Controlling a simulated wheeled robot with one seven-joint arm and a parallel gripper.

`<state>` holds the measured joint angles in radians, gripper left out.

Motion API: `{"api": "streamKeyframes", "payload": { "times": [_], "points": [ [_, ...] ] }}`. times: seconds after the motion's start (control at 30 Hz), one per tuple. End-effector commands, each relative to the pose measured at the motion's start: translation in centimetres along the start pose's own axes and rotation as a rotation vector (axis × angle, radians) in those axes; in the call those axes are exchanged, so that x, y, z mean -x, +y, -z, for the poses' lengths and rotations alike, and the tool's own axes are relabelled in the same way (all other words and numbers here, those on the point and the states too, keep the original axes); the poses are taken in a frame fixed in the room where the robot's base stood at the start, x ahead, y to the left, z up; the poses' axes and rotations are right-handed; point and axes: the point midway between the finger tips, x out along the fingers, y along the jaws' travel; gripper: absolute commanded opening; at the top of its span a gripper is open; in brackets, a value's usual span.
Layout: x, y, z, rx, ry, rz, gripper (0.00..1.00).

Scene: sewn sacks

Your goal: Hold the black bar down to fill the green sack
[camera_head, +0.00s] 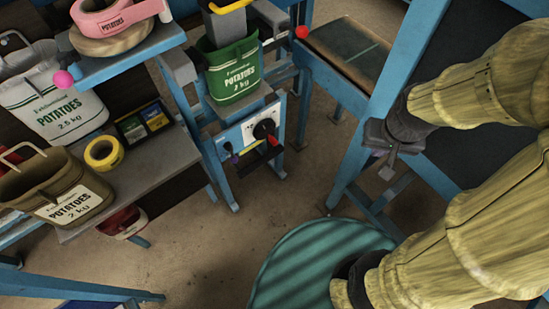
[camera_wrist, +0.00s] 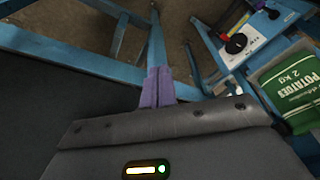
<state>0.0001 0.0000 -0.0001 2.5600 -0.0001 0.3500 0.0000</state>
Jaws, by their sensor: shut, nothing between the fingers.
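The green sack (camera_head: 236,88), marked potatoes 2 kg, hangs open under a spout on a blue stand. It also shows at the right of the wrist view (camera_wrist: 290,88). A black bar (camera_head: 258,162) juts from the stand's front, below a white panel with a black knob (camera_head: 264,129). I cannot make the bar out surely in the wrist view. My gripper (camera_head: 387,172) is right of the stand, apart from the bar and sack, beside a blue frame leg. Its fingers (camera_wrist: 158,87) are shut and empty.
A blue frame (camera_head: 350,150) with a dark panel stands close by my gripper. A round green ribbed object (camera_head: 310,265) lies below. A shelf (camera_head: 140,172) at left holds yellow tape (camera_head: 103,153) and a brown sack (camera_head: 50,190). Bare floor lies between stand and frame.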

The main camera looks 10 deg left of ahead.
Motion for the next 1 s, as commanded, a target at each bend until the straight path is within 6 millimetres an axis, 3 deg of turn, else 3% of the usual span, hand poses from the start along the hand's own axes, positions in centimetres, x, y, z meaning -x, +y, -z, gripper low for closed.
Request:
{"api": "streamKeyframes", "payload": {
  "times": [0.43,0.57,0.67,0.77,1.0],
  "points": [
    [-0.2,0.0,0.0,0.003,0.001,0.000,0.00],
    [-2.1,-0.4,0.5,0.037,0.012,0.001,0.00],
    [-5.3,-1.2,1.4,0.102,0.036,0.007,0.00],
    [-9.9,-2.6,2.6,0.197,0.075,0.023,0.00],
    [-21.8,-7.9,5.1,0.441,0.204,0.110,0.00]
  ]
}}
